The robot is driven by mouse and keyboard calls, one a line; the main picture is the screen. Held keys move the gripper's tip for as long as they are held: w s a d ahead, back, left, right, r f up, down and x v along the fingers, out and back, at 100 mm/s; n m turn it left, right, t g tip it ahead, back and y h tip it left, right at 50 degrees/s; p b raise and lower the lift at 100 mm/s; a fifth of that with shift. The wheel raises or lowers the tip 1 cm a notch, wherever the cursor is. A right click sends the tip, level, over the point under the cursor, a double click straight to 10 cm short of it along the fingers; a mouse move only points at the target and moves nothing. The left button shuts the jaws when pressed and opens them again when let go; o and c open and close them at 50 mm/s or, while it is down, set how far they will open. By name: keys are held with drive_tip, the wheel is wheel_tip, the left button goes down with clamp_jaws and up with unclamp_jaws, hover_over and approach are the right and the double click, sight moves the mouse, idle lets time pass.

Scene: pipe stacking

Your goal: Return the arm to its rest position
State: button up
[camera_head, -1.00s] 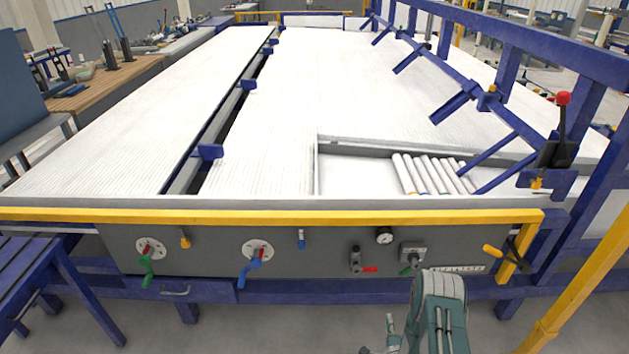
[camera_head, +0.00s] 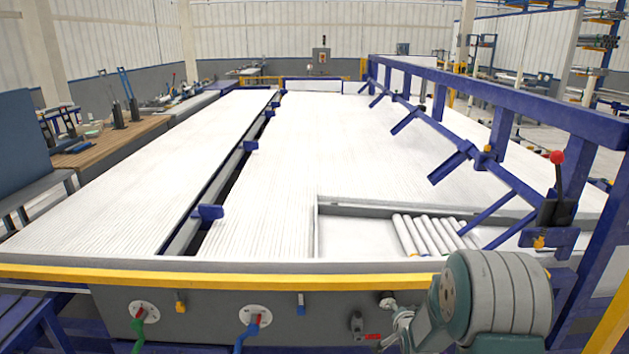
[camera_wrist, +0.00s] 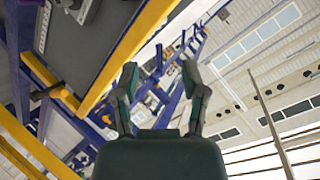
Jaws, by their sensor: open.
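My gripper shows in the wrist view (camera_wrist: 160,78) with its two dark fingers spread apart and nothing between them. It points past the machine's yellow rail toward the hall's wall and ceiling. In the head view my arm is folded up large at the lower right, in front of the machine's front panel, and the fingers cannot be made out there. Several white pipes (camera_head: 428,236) lie side by side in the recessed tray (camera_head: 350,205) at the right of the white table (camera_head: 330,140), well away from my gripper.
A yellow rail (camera_head: 220,277) runs along the machine's front edge, above valves and handles on the grey panel (camera_head: 205,315). A blue frame (camera_head: 520,90) with a red-knobbed lever (camera_head: 557,175) stands at the right. A wooden workbench (camera_head: 115,140) is at the left.

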drive_tip(key=s+a+r+n+g, duration=0.3)
drive_tip(key=s+r+n, duration=0.2)
drive_tip(key=s+r, duration=1.05)
drive_tip(key=s+a+r+n+g, duration=0.2)
drive_tip(key=s+r, duration=0.1)
drive_tip(key=s, duration=0.7)
drive_tip(key=s+a+r+n+g, duration=0.1)
drive_tip(key=s+r, duration=0.3)
drive_tip(key=s, duration=0.7)
drive_tip(key=shift+s+a+n+g, duration=0.2)
drive_tip(key=shift+a+n+g, duration=0.25)
drive_tip(key=shift+n, duration=0.45)
drive_tip(key=shift+d+r, duration=0.1)
drive_tip(key=shift+d, duration=0.05)
